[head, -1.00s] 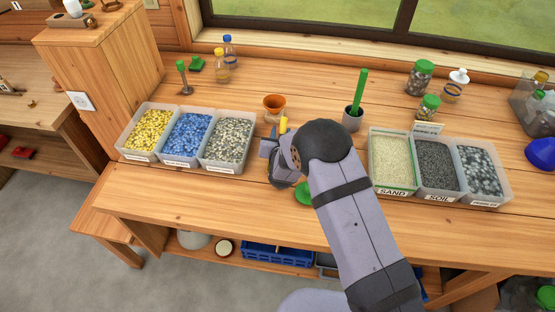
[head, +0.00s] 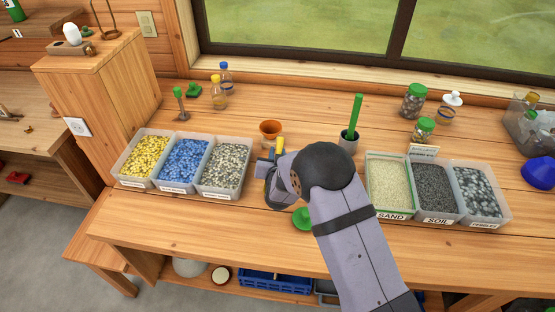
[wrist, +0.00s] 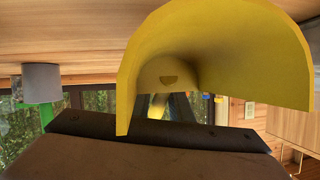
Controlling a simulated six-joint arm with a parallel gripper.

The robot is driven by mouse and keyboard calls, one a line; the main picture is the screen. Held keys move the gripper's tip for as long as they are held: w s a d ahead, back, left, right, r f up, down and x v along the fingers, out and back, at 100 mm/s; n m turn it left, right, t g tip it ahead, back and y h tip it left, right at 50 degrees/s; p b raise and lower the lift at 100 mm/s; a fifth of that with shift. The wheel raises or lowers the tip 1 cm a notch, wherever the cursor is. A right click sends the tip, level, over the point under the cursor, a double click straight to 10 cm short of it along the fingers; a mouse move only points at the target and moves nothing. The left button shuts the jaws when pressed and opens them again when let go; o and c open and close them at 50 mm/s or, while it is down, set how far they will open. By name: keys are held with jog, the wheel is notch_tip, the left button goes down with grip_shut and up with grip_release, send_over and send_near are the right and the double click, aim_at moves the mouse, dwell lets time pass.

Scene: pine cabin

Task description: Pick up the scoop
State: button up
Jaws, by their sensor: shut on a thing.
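The yellow scoop (wrist: 215,45) fills the upper part of the wrist view, its hollow side facing the camera. In the head view only a small yellow piece of the scoop (head: 280,145) shows beside my gripper (head: 268,170). My gripper is shut on the scoop; the wrist view shows the dark jaws (wrist: 165,105) behind its hollow. In the head view my arm hides most of the scoop and the fingertips. My gripper is over the middle of the bench, right of the grey pebble bin. I cannot tell how far above the wood the scoop is.
Bins of yellow, blue and grey pebbles (head: 208,194) stand left. Bins of sand, soil and pebbles (head: 390,216) stand right. An orange pot (head: 270,128) and a grey cup with a green handle (head: 348,146) stand behind my gripper. A green object (head: 302,219) lies in front.

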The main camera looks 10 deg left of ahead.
aim_at(277, 145)
notch_tip(277, 145, up, 8)
jog(key=shift+f+b, duration=0.15)
jog(key=shift+b, duration=0.5)
jog(key=shift+r+p, duration=0.45)
jog(key=shift+r, duration=0.05)
jog(key=shift+f, duration=0.2)
dwell(0.6)
jog(key=shift+f+b, duration=0.15)
jog(key=shift+b, duration=0.4)
jog(key=shift+f+p, duration=1)
jog(key=shift+f, duration=4.05)
